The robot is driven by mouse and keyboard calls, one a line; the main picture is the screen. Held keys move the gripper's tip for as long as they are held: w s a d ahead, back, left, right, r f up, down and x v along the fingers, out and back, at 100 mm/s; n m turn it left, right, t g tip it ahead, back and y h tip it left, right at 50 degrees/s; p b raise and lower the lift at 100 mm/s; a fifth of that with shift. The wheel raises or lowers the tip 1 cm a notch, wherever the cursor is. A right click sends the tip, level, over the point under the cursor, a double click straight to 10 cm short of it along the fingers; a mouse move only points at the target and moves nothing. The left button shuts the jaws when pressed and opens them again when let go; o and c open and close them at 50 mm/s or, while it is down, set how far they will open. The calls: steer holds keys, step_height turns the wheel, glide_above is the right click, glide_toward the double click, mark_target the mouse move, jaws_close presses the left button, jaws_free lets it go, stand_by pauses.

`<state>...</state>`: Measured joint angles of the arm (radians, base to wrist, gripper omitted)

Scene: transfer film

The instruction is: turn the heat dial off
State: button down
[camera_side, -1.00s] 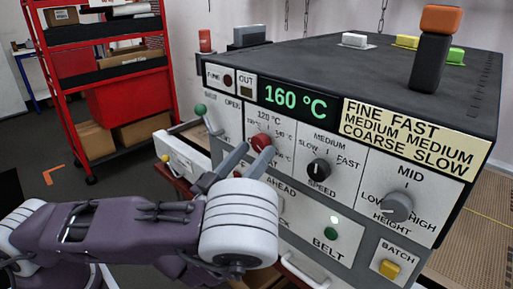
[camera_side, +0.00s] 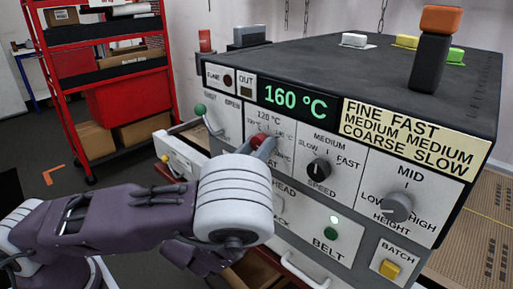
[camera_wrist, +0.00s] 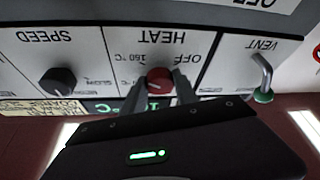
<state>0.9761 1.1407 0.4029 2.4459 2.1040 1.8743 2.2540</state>
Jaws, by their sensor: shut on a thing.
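The red heat dial (camera_side: 257,141) sits on the front panel of the machine, under the 120 °C mark. In the wrist view, where the panel appears upside down, the heat dial (camera_wrist: 159,79) lies between my two fingers, and the word OFF is printed beside it. My gripper (camera_side: 262,147) reaches the panel from the front and is shut on the dial. My gripper (camera_wrist: 160,92) covers the dial's sides in the wrist view. The green display (camera_side: 295,102) reads 160 °C. The dial's exact pointer direction is hard to make out.
The black speed knob (camera_side: 318,170) is just right of the heat dial, and the grey height knob (camera_side: 397,207) is further right. The vent lever with its green ball (camera_side: 201,110) is to the left. A drawer (camera_side: 180,165) stands open at lower left.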

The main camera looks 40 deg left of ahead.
steer(key=shift+n, duration=0.3)
steer(key=n+g+y, duration=0.1)
steer(key=n+g, duration=0.1)
steer(key=n, duration=0.4)
steer(key=n+g+y, duration=0.1)
steer(key=n+g, duration=0.1)
steer(key=n, duration=0.5)
steer(key=n+g+y, duration=0.1)
steer(key=n+g, duration=0.1)
steer(key=n, duration=0.5)
steer(key=shift+d+r+g, duration=0.2)
steer(key=shift+r+g, duration=0.2)
steer(key=n+g+h, duration=0.1)
steer(key=n, duration=0.2)
steer(key=shift+a+r, duration=0.1)
steer(key=n+h, duration=0.2)
steer(key=n, duration=0.1)
steer(key=shift+a+n+g, duration=0.1)
steer(key=shift+n+g, duration=0.2)
steer(key=n+h, duration=0.2)
steer(key=n, duration=0.1)
steer(key=shift+a, duration=0.1)
steer(key=shift+n+h, duration=1)
steer(key=shift+n, duration=0.2)
